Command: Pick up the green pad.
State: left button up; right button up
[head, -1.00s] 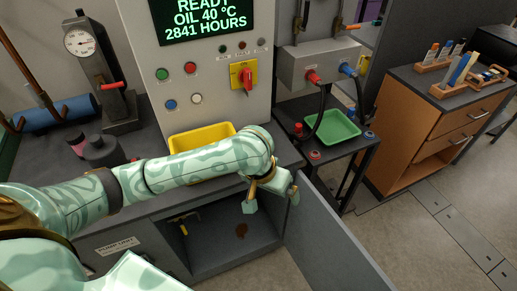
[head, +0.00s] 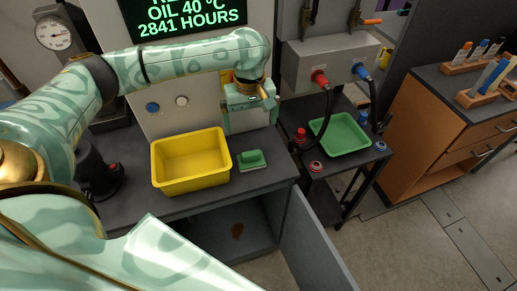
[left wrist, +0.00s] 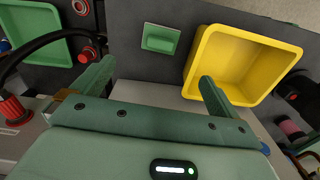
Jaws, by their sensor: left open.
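The green pad (head: 251,159) is a small flat block with a raised grip on top. It lies on the dark bench top, just right of the yellow bin. It also shows in the left wrist view (left wrist: 160,39), ahead of the fingers and between their lines. My left gripper (head: 250,128) is open and empty, above the bench behind the pad and in front of the grey panel. Its two fingers stand wide apart in the left wrist view (left wrist: 155,82), and the pad is apart from them. My right gripper is not in view.
The yellow bin (head: 191,186) stands close beside the pad. A green tray (head: 340,134), a red knob and thick black cables are on the side stand to the right. Below the bench, a cabinet stands open with its door (head: 312,245) swung out.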

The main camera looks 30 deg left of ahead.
aim_at(251, 154)
pick_arm(q)
notch_tip(251, 154, down, 10)
jog(key=b, duration=0.4)
jog(key=shift+f+b, duration=0.2)
jog(key=shift+b, duration=0.1)
jog(key=shift+s+f+b, duration=0.15)
jog(key=shift+f+b, duration=0.15)
jog(key=shift+f, duration=0.15)
notch_tip(251, 154, down, 5)
jog(key=b, duration=0.3)
jog(key=shift+r, duration=0.4)
jog(key=c, duration=1.1)
